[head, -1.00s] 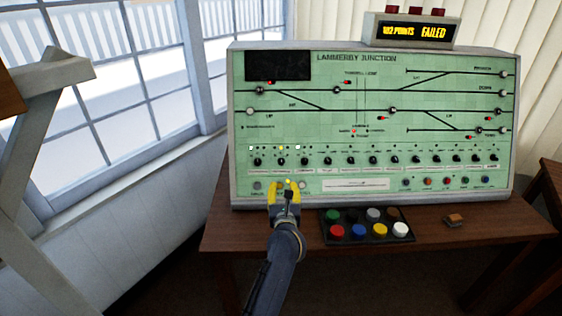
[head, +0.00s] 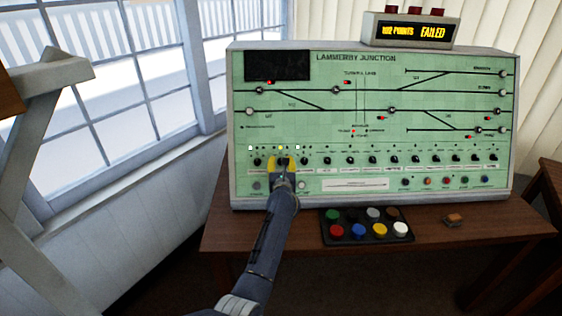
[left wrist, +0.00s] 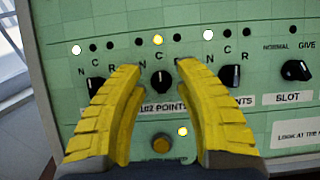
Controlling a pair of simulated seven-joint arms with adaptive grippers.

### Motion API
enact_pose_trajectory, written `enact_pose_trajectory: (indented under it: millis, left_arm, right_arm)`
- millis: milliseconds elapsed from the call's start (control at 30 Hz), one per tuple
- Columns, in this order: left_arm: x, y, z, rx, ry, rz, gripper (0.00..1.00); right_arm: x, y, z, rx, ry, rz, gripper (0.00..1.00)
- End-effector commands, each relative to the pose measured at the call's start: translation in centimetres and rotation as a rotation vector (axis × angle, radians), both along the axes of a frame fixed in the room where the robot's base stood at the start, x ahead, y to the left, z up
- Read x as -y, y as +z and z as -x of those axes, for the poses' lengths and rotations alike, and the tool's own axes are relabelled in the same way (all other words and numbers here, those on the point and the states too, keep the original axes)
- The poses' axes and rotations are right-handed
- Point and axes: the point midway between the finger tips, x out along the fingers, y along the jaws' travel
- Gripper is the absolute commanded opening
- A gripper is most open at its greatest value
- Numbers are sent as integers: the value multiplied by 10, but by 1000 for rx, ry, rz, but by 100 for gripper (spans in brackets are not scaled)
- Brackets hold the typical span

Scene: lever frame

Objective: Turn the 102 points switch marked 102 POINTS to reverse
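The 102 points switch (left wrist: 162,82) is a black rotary knob above a white label reading 102 POINTS, in the left wrist view. Its pointer looks about upright, toward C between N and R. The middle lamp (left wrist: 157,40) above it is lit amber. My left gripper (head: 281,161) is at the panel in the head view, over this switch. In the left wrist view its yellow fingers (left wrist: 158,66) are open, one on each side of the knob, with gaps visible. Whether they touch the panel I cannot tell. My right gripper is not in view.
Similar knobs stand close on both sides (left wrist: 96,84) (left wrist: 230,76). An orange button (left wrist: 161,145) and a lit yellow lamp (left wrist: 182,131) are below the label. The display (head: 413,31) reads 102 POINTS FAILED. A tray of coloured buttons (head: 367,241) lies on the desk (head: 270,235).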

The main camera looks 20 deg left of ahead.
Motion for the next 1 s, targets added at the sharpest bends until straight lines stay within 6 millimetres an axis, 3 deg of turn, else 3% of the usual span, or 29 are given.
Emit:
enact_pose_trajectory:
  millis: [200,633,933,1000]
  left_arm:
    - [-4,0,-11,-1,-1,-1,33]
    - [-4,0,-14,0,-1,0,35]
    - [-4,0,-14,0,-1,0,0]
    - [-4,0,-14,0,-1,0,0]
  right_arm:
    - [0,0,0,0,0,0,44]
    - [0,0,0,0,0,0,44]
    - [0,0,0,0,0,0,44]
    - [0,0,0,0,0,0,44]
